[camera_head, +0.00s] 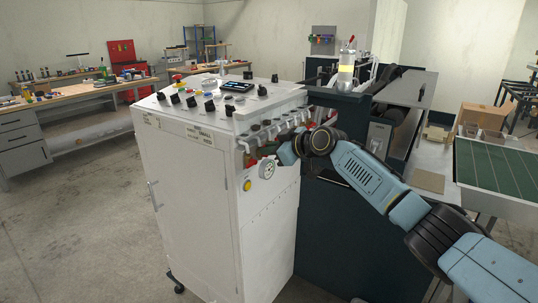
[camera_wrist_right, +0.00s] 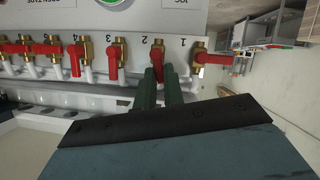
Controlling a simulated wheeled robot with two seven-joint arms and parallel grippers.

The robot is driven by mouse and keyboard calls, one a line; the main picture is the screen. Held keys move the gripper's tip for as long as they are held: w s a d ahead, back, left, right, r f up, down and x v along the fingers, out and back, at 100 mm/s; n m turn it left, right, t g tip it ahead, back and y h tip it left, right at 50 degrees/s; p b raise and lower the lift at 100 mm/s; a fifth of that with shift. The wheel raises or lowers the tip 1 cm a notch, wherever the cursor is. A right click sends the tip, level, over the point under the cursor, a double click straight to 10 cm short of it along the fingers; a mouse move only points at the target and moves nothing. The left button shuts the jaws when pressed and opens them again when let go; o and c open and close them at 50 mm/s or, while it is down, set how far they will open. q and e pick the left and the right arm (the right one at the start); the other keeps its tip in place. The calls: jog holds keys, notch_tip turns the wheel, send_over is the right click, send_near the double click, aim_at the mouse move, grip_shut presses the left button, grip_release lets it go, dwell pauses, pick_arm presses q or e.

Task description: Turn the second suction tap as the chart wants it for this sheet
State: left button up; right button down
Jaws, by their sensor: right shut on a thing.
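A row of brass suction taps with red handles shows in the right wrist view, numbered from 1 at the right. The second tap (camera_wrist_right: 157,58) has its handle pointing down the picture. The dark green fingers of my right gripper (camera_wrist_right: 160,88) are on either side of that handle's lower end and shut on it. The first tap (camera_wrist_right: 200,57) has its handle lying sideways to the right. The third tap (camera_wrist_right: 112,62) and the fourth tap (camera_wrist_right: 76,60) have handles pointing down. The handles farther left lie sideways. In the head view my right gripper (camera_head: 288,152) is at the cabinet's front. No readable chart shows.
The white cabinet (camera_head: 195,195) carries several black knobs, a small screen (camera_head: 237,87) and a round gauge (camera_head: 267,170). A dark machine (camera_head: 340,235) stands close on its right. Workbenches (camera_head: 80,91) and cardboard boxes (camera_head: 483,116) stand farther off. Open floor lies at the left.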

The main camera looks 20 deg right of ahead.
jog(key=shift+w+d+m+g+y+b, duration=0.2)
jog(key=shift+m+g+y+b, duration=0.1)
jog(key=shift+m, duration=0.25)
jog(key=shift+w+d+m+g+y+b, duration=0.1)
jog(key=shift+d+m+g+y+b, duration=0.15)
jog(key=shift+m, duration=0.3)
jog(key=shift+a, duration=0.1)
jog(key=c, duration=1.5)
grip_release()
jog(key=shift+s+r, duration=0.1)
jog(key=v, duration=1.3)
jog(key=shift+d+b, duration=0.2)
jog(key=shift+b, duration=0.25)
jog(key=shift+s, duration=0.1)
